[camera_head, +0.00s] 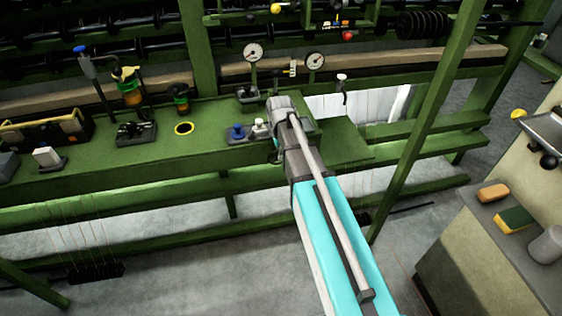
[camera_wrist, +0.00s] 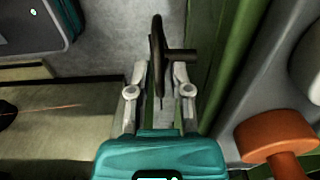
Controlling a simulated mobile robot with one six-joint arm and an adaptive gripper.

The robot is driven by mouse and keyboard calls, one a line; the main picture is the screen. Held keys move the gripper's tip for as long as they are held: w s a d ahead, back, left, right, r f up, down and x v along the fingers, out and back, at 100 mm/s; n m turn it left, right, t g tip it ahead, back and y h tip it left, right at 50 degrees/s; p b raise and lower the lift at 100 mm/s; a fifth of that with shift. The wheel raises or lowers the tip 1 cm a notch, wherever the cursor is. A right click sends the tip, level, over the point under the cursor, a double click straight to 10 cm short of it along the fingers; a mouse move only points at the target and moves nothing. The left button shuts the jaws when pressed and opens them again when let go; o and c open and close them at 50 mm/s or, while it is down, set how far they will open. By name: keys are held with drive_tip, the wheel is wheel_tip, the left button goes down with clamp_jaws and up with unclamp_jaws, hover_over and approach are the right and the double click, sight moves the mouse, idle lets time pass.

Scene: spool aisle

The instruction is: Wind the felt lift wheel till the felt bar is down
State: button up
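In the wrist view, a dark wheel (camera_wrist: 157,45) is seen almost edge-on, with a short dark stub (camera_wrist: 182,55) sticking out to its right. It appears to be the felt lift wheel. My gripper (camera_wrist: 158,74) is open, with one pale finger on each side of the wheel's rim. Gaps show between the fingers and the rim, and I cannot tell whether either finger touches it. In the head view my arm reaches over the front of the green bench and hides the gripper and wheel. I cannot pick out the felt bar in either view.
The green bench (camera_head: 90,170) holds a blue-knobbed fitting (camera_head: 237,132), two gauges (camera_head: 253,52) and several tools. A slanting green post (camera_head: 428,120) stands right of my arm. A side counter with a sponge (camera_head: 513,219) is at right. An orange part (camera_wrist: 275,135) is near the gripper's right.

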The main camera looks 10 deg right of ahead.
drive_tip(key=shift+f+b, duration=0.75)
drive_tip(key=shift+f, duration=0.3)
clamp_jaws()
